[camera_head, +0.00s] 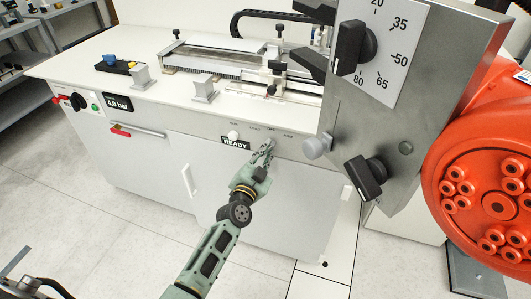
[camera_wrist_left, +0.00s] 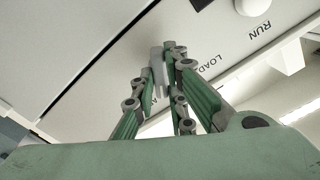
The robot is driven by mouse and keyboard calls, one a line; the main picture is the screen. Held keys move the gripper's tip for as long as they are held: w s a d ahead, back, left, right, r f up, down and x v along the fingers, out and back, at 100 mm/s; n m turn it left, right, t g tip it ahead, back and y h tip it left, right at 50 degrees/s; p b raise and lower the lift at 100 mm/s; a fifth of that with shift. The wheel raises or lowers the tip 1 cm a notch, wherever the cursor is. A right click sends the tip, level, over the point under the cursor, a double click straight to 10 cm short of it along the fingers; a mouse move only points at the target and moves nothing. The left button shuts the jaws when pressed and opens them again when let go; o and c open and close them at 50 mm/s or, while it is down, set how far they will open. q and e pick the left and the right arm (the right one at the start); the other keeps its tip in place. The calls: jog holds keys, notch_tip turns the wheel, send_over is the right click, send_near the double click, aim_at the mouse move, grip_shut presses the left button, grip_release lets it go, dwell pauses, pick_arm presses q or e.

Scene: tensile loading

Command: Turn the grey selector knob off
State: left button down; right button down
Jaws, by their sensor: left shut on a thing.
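The grey selector knob (camera_wrist_left: 157,60) shows between the fingers of my left gripper in the left wrist view, under a row of printed labels on the white front panel. RUN and LOAD can be read there; the other labels are partly hidden. My left gripper (camera_wrist_left: 166,75) is shut on the knob, with green and grey jointed fingers on both sides of it. In the head view my left gripper (camera_head: 268,150) reaches up to the panel from below, its fingertips at the knob, which is mostly hidden. The knob's exact pointing direction is hard to tell. My right gripper is not in view.
A white round button (camera_head: 233,135) and a READY display (camera_head: 236,143) sit left of the knob. A grey metal panel with a dial (camera_head: 372,45) and black knobs stands close on the right, beside a large orange-red machine part (camera_head: 480,185).

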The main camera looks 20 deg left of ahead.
pick_arm(q)
jog(key=n, duration=0.6)
dwell(0.6)
jog(key=c, duration=1.8)
grip_release()
jog(key=shift+o, duration=0.2)
jog(key=shift+s, duration=0.1)
jog(key=s, duration=1.2)
jog(key=shift+a, duration=0.2)
